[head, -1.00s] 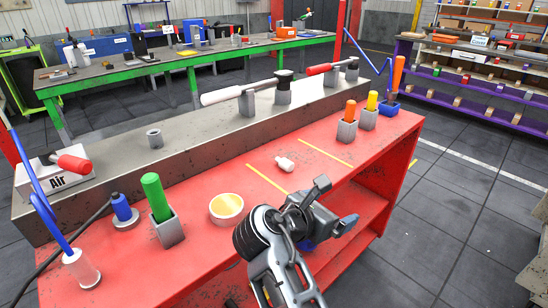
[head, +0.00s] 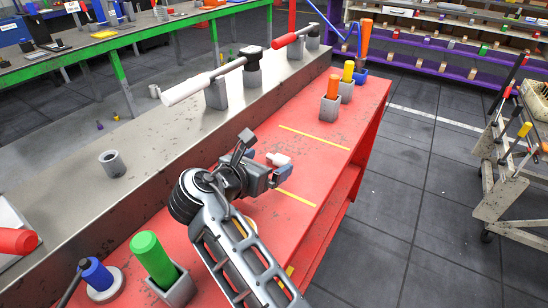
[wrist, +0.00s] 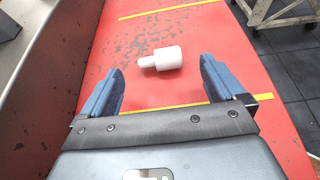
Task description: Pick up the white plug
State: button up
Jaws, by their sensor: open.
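The white plug (wrist: 166,59) lies on its side on the red bench top in the wrist view, its thin end to the left. It lies just beyond my open, empty gripper (wrist: 162,82), roughly centred between the lines of the two blue fingers, and nothing touches it. In the head view the white plug (head: 279,159) shows just past my gripper (head: 266,163), partly hidden by it. My gripper is low over the bench.
Yellow lines (head: 314,137) mark the red bench (head: 330,165). Orange and yellow handles (head: 333,88) stand in grey holders at the far end. A green handle (head: 152,256) and a blue one (head: 97,273) stand near. A raised grey ledge (head: 150,140) runs along the left.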

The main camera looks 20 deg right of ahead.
aim_at(276, 158)
jog(key=shift+x, duration=3.1)
jog(key=c, duration=1)
